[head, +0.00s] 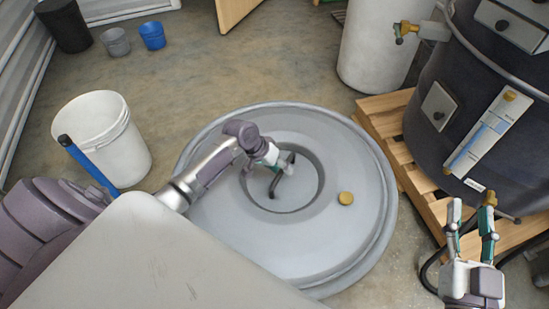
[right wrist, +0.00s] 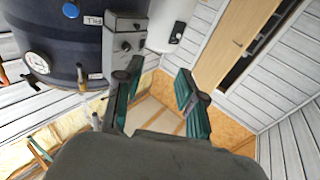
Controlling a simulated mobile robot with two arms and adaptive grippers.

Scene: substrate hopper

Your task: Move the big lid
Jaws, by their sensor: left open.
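The big lid (head: 340,232) is a wide round grey disc lying flat on the concrete floor in the middle of the head view. It has a sunken round centre with a dark handle (head: 289,164) and a small brass knob (head: 346,198) on its top. My left gripper (head: 283,170) is open over the sunken centre, at the handle; I cannot tell whether it touches it. My right gripper (head: 472,214) is open and empty at the right, apart from the lid. It also shows in the right wrist view (right wrist: 158,92) with its fingers spread and nothing between them.
A dark tank (head: 425,125) on a wooden pallet (head: 385,118) and a white cylinder (head: 375,50) stand at the right. Small buckets (head: 152,36) are far left. The floor behind the lid is clear.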

